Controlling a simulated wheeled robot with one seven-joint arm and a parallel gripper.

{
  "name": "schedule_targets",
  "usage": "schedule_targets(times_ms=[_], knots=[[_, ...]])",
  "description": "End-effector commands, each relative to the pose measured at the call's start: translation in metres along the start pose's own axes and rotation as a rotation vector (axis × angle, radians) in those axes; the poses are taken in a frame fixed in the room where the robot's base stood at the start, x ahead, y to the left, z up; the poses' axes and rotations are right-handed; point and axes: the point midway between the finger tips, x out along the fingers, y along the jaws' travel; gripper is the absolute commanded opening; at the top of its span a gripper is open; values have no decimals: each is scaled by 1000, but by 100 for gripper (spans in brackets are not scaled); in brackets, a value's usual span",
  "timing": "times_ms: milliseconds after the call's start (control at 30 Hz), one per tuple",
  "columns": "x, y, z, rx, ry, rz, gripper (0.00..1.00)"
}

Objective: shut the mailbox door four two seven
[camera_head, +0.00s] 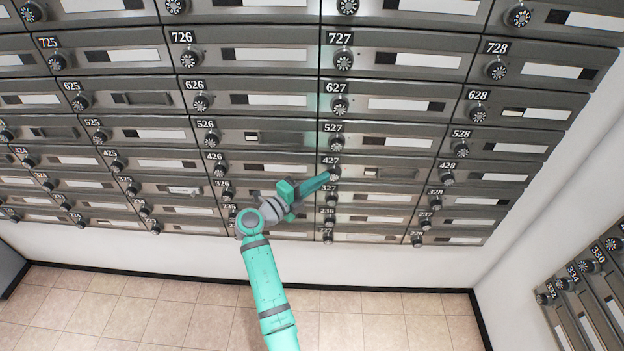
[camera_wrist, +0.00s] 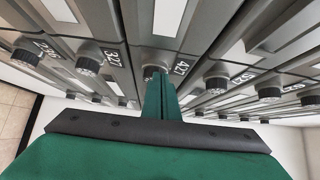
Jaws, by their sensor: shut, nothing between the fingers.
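The mailbox door 427 (camera_head: 385,174) is a grey metal door with a black dial knob and a window slot, in the lower middle of the wall of boxes. It looks flush with its neighbours in the head view. My gripper (camera_head: 330,176) is shut and empty, its green fingers pointing right with the tips at the door's knob at its left end. In the wrist view the shut fingers (camera_wrist: 160,88) reach up to the knob (camera_wrist: 152,72) beside the 427 label and hide part of it. I cannot tell whether they touch it.
Doors 527 (camera_head: 400,142) above and 327 below look flat, with dial knobs sticking out. Door 426 (camera_head: 160,164) is to the left and door 428 to the right. The tiled floor (camera_head: 370,320) is clear. Another bank of boxes (camera_head: 590,290) stands at the lower right.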

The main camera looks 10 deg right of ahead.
Motion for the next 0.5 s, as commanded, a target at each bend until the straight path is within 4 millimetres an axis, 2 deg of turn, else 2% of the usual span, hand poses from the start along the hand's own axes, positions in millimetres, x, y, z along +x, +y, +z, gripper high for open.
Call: schedule_targets(times_ms=[33,500], knots=[[12,-10,11,17,-38,-10,0],[30,8,9,24,-43,20,0]])
